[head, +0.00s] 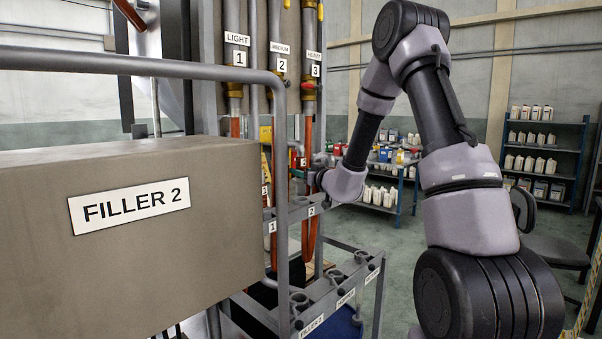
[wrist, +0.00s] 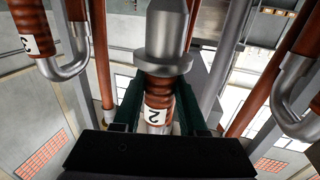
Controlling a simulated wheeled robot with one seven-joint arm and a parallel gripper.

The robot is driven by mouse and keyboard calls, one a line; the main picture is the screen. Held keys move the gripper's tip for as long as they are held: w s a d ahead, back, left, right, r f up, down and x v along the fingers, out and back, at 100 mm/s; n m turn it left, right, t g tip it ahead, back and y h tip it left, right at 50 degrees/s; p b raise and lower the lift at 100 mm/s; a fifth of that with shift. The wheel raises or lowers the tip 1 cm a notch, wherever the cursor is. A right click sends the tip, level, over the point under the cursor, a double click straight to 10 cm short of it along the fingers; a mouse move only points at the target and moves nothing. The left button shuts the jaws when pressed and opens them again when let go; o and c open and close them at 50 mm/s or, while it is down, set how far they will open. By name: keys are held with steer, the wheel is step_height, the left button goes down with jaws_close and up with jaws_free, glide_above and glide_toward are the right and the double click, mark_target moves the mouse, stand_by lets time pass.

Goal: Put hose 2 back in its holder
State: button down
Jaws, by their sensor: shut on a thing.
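Hose 2 is a red-brown ribbed hose with a white "2" label and a metal nozzle (wrist: 166,48). In the wrist view it stands between the dark green fingers of my gripper (wrist: 157,108), which is shut on it just below the nozzle. In the head view my gripper (head: 300,168) is beside the hanging hoses, and the held part is too small to make out. A grey rail with small number plates "1" and "2" (head: 311,211) runs just below it. I cannot tell which fitting is the holder of hose 2.
In the wrist view, hose 3 (wrist: 35,35) hangs at left by a curved metal pipe, with another curved pipe (wrist: 298,110) at right. The filler 2 box (head: 130,240) fills the head view's left. A lower rack (head: 320,300) has several cups. Shelves (head: 545,155) stand far right.

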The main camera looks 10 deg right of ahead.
mark_target(304, 189)
steer(key=shift+d+f, duration=0.1)
steer(key=shift+f, duration=1.35)
steer(key=shift+f, duration=0.1)
steer(key=shift+f, duration=1.2)
steer(key=shift+c, duration=1.9)
jaws_free()
steer(key=shift+o, duration=0.3)
